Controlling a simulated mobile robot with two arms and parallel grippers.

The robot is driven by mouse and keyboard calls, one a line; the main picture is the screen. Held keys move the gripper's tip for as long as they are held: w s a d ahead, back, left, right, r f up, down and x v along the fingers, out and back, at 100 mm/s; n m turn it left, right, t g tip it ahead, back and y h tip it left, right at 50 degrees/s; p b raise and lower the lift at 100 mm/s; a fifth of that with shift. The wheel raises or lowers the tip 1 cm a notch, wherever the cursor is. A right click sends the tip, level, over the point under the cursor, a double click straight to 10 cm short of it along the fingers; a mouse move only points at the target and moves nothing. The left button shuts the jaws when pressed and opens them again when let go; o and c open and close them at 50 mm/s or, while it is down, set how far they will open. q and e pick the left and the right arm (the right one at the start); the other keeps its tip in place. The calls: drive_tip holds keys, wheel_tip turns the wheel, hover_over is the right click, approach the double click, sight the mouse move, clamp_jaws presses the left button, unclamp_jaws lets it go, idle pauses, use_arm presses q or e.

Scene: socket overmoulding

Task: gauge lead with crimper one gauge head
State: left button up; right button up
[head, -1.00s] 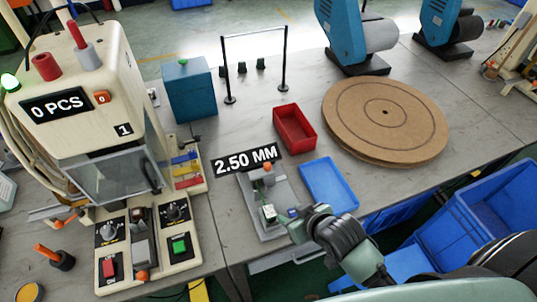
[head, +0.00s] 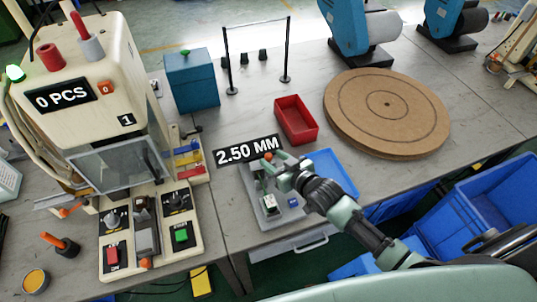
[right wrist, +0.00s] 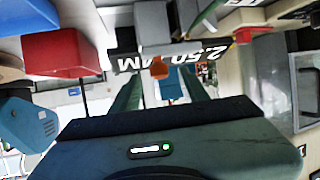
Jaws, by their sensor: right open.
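The gauge (head: 262,228) is a grey plate fixture on the table, with a black display (head: 247,150) behind it reading 2.50 MM. An orange knob (head: 267,156) stands at the gauge's far end. A small white and green part (head: 270,205) sits on the near half of the plate. My right gripper (head: 276,168) is over the far end of the gauge, beside the knob. In the right wrist view, its two green fingers (right wrist: 162,85) are apart, with the orange knob (right wrist: 160,68) showing between them. I cannot make out a lead. My left gripper is not in view.
Crimper one (head: 125,118), marked 1 and showing 0 PCS, stands to the left. A blue tray (head: 335,170) lies right of the gauge, partly behind my right arm. A red bin (head: 296,120) and a round brown board (head: 386,113) are farther back.

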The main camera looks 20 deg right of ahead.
sight(271, 158)
drive_tip(key=shift+x, duration=1.7)
clamp_jaws()
